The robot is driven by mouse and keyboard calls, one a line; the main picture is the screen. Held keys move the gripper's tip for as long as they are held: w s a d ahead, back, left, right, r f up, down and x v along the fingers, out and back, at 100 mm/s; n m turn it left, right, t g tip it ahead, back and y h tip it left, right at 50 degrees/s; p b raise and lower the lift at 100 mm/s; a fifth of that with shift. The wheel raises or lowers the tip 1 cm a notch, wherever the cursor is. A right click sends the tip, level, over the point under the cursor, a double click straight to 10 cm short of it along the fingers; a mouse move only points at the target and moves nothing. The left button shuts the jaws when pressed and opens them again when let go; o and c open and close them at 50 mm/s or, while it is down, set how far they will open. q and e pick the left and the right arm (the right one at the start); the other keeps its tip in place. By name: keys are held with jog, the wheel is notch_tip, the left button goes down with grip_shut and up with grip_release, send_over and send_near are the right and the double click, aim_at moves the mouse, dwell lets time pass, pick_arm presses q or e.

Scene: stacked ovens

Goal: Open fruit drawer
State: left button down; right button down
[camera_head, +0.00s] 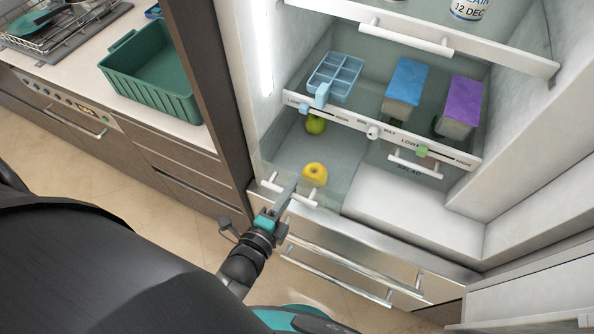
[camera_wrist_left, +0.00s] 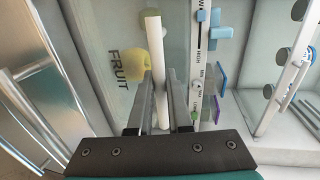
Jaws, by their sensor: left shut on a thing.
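The fruit drawer (camera_head: 325,160) is the clear lower-left bin in the open fridge. It stands pulled forward relative to the bread drawer (camera_head: 408,170) beside it. A yellow fruit (camera_head: 314,173) and a green fruit (camera_head: 315,124) lie inside. My left gripper (camera_head: 284,193) is at the drawer's front, shut on its white bar handle (camera_head: 302,198). In the left wrist view, the handle (camera_wrist_left: 154,55) runs between the two fingers (camera_wrist_left: 162,88), and the word FRUIT shows on the clear front. My right gripper is not in view.
A shelf panel with sliders (camera_head: 380,133) is above the drawers, holding a blue tray (camera_head: 335,75) and cartons. Steel drawers (camera_head: 350,260) are below. A brown side panel (camera_head: 210,90) and a counter with a green bin (camera_head: 150,75) are at left. Bare white fridge floor (camera_head: 410,210) is right of the fruit drawer.

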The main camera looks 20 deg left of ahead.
pick_arm(q)
jog(key=shift+s, duration=1.15)
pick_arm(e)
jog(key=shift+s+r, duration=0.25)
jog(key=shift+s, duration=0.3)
pick_arm(q)
jog(key=c, duration=1.1)
grip_release()
jog(key=shift+s, duration=0.1)
jog(key=s+r, duration=0.1)
jog(key=s, duration=0.4)
jog(key=s+r, duration=0.1)
jog(key=s, duration=0.3)
jog(key=s+r+p, duration=0.1)
jog(key=s, duration=0.4)
jog(key=shift+s+a, duration=0.25)
jog(key=shift+s, duration=0.1)
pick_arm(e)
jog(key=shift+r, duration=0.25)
